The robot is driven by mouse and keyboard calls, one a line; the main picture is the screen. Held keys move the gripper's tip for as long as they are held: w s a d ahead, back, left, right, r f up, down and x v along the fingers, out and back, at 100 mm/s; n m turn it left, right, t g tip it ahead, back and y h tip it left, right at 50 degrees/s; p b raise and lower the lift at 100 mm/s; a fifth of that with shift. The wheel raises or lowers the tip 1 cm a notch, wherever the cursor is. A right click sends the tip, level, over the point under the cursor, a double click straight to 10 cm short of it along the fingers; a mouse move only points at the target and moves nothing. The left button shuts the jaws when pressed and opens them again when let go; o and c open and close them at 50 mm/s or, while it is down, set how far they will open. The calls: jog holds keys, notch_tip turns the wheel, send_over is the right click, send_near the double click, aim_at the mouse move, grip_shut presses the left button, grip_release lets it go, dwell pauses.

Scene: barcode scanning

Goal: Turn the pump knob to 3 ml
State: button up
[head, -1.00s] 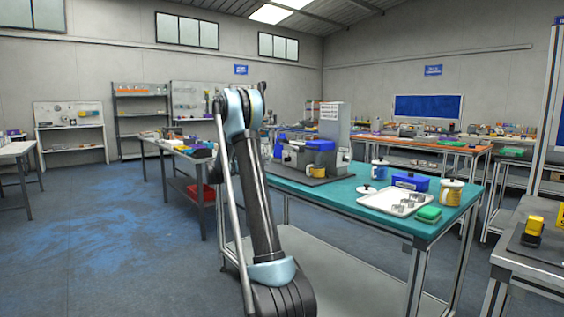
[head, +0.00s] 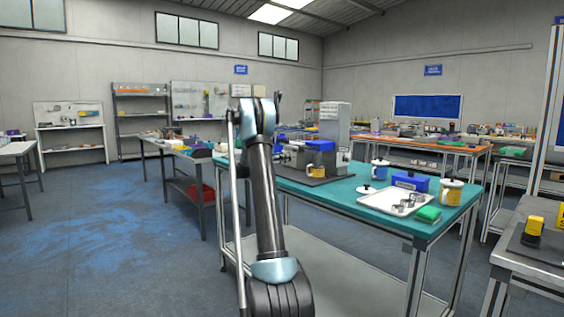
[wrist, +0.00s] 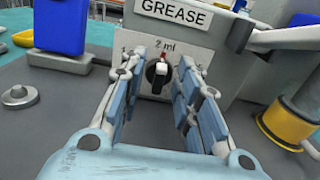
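The pump knob (wrist: 158,72) is dark with a pale bar and a red tip, on a white plate (wrist: 185,47) marked "2 ml" in the wrist view. The red tip points up, close to that mark. The plate is on a grey housing with a "GREASE" label (wrist: 172,13). My gripper (wrist: 160,82) is open, with one blue-grey finger on each side of the knob. The knob shows in the gap between the fingertips; I cannot tell whether they touch it. In the head view the tall grey housing (head: 335,122) stands on the teal table, and my arm hides the gripper.
A blue block (wrist: 61,25) and a grey round button (wrist: 19,96) are left of the gripper. A yellow cylinder (wrist: 290,122) stands close on the right. The teal table (head: 340,198) also holds a tray (head: 378,202), a blue box (head: 410,182) and canisters.

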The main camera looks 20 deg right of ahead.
jog(key=shift+w+d, duration=0.15)
jog(key=shift+d, duration=0.1)
grip_shut()
jog(key=shift+m, duration=0.3)
jog(key=m, duration=0.5)
jog(key=shift+s, duration=0.25)
jog(key=m, duration=0.6)
jog(key=shift+s+d+f, duration=0.1)
jog(key=shift+s+f, duration=0.15)
jog(key=shift+f, duration=0.05)
jog(key=shift+m, duration=0.3)
